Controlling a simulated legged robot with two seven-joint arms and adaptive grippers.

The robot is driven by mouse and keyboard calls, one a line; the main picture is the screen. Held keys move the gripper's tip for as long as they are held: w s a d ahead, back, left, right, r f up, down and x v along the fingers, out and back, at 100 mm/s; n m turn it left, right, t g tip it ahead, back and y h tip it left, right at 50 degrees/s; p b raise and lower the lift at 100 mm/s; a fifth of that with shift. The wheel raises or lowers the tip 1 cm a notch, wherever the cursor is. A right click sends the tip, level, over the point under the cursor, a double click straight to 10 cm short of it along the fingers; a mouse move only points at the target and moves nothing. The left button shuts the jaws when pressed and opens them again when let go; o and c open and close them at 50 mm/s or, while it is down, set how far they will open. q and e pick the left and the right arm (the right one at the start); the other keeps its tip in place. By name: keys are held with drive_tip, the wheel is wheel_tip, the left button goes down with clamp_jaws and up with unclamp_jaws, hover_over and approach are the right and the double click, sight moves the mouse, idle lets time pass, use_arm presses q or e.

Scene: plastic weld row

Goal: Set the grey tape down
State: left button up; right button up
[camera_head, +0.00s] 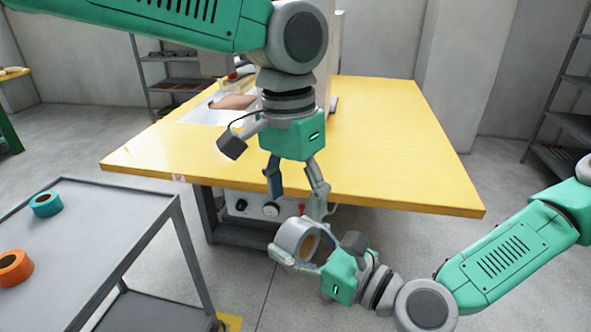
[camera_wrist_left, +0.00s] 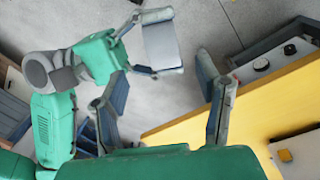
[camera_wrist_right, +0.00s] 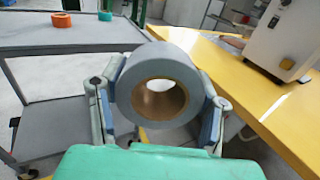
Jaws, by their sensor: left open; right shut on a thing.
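The grey tape (camera_head: 291,237) is a thick roll with a brown core. My right gripper (camera_head: 302,248) is shut on it and holds it in the air in front of the yellow table. In the right wrist view the tape (camera_wrist_right: 158,58) sits between both fingers, its hole facing the camera. My left gripper (camera_head: 296,197) is open and empty, just above the tape. In the left wrist view the tape (camera_wrist_left: 162,47) shows beyond the open fingers, apart from them.
A grey cart (camera_head: 100,207) at the left bears a teal tape roll (camera_head: 46,204) and an orange tape roll (camera_head: 14,268); its right part is bare. The yellow table (camera_head: 400,150) has a wide clear area at the right. A white machine (camera_wrist_right: 290,40) stands on it.

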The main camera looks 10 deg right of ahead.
sight(299, 227)
use_arm(q)
drive_tip(key=f, duration=0.6)
drive_tip(key=shift+s+d+f, duration=0.25)
drive_tip(key=shift+f, duration=0.15)
